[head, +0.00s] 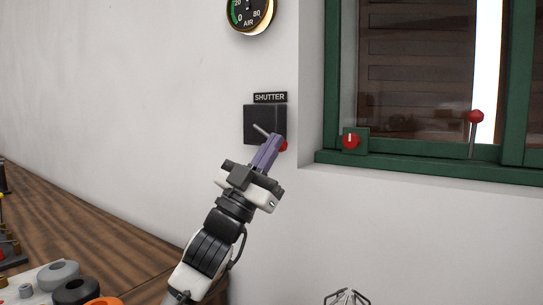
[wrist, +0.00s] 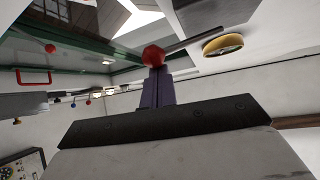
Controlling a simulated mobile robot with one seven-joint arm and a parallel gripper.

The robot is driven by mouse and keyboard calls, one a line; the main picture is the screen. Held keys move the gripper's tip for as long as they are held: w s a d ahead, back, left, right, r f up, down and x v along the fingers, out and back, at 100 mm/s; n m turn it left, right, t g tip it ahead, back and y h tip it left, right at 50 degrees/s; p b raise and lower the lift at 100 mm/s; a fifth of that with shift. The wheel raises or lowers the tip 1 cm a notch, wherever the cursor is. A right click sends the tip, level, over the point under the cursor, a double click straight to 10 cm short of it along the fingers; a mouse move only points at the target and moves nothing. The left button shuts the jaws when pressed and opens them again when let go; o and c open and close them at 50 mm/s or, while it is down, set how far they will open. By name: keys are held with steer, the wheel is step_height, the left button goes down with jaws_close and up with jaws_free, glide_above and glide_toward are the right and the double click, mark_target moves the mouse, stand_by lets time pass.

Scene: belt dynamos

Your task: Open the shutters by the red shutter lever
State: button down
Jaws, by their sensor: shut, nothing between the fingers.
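The shutter lever (head: 260,130) is a thin metal rod on a black box (head: 252,120) under the SHUTTER label (head: 270,97). It slants down to the right to a red knob (head: 284,146), and my fingers hide part of it. My gripper (head: 273,142), with purple fingers, is shut and empty in front of the lever. In the wrist view the red knob (wrist: 153,56) sits right at the fingertips (wrist: 155,72); I cannot tell if they touch. The rod (wrist: 208,39) runs off to the upper right. Brown slatted shutters (head: 410,75) show behind the window, with a bright strip beside them.
A green window frame (head: 420,150) is to the right, with a red dial (head: 351,140) and another red-knobbed lever (head: 476,117) at its sill. An air gauge (head: 249,13) hangs above the box. A wooden bench (head: 90,225) with parts is at the left.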

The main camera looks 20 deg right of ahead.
steer(key=w+a+f+m+g+y+p, duration=0.2)
steer(key=w+m+g, duration=0.1)
steer(key=m+g, duration=0.4)
steer(key=w+a+f+m+g+y+p, duration=0.2)
steer(key=m+g+y, duration=0.1)
steer(key=m+g, duration=0.5)
steer(key=shift+w+a+f+m+y, duration=0.2)
steer(key=shift+w+f+m+y, duration=0.15)
steer(key=shift+m, duration=1.35)
steer(key=shift+w, duration=0.1)
